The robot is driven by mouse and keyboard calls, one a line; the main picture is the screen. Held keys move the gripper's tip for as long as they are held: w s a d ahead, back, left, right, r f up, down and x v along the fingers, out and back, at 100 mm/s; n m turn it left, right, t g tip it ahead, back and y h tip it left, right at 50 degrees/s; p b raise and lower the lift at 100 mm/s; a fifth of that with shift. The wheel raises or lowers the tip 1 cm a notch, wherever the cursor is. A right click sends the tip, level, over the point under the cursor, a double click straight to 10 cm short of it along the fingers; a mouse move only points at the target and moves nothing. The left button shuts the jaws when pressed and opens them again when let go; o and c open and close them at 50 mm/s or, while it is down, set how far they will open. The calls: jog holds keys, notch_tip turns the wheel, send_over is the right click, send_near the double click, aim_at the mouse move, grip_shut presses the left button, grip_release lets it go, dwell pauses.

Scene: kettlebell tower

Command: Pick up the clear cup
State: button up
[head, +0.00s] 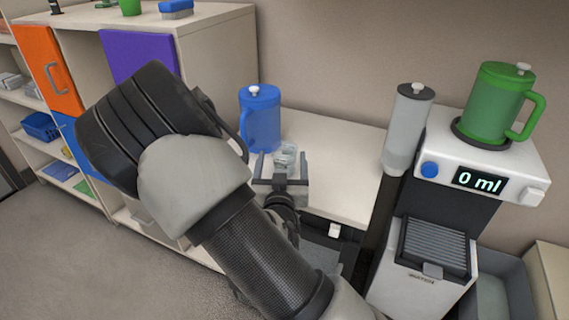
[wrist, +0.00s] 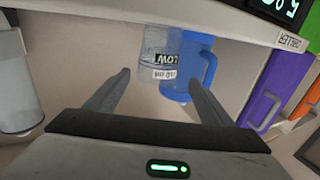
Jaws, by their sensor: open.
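The clear cup (head: 286,155) stands on the white counter (head: 340,165), just in front of the blue pitcher. In the head view it is partly hidden by my gripper (head: 282,160). In the wrist view, which is upside down, the clear cup (wrist: 158,48) shows a dark and white label and stands beside the blue pitcher. My gripper (wrist: 158,78) is open, its two fingers spread and pointing at the cup. The cup appears between the fingertips in the picture; I cannot tell whether it is inside the jaws.
The blue pitcher (head: 263,118) stands close behind the cup. A dispenser reading 0 ml (head: 480,181) stands at right, with a green pitcher (head: 493,105) on top and a grey cylinder (head: 408,125) beside it. A shelf unit (head: 215,50) with coloured doors stands at left.

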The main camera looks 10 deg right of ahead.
aim_at(285, 142)
jog(key=x, duration=0.5)
jog(key=shift+d+r, duration=0.15)
jog(key=shift+d, duration=0.15)
jog(key=shift+c, duration=0.3)
jog(key=c, duration=1)
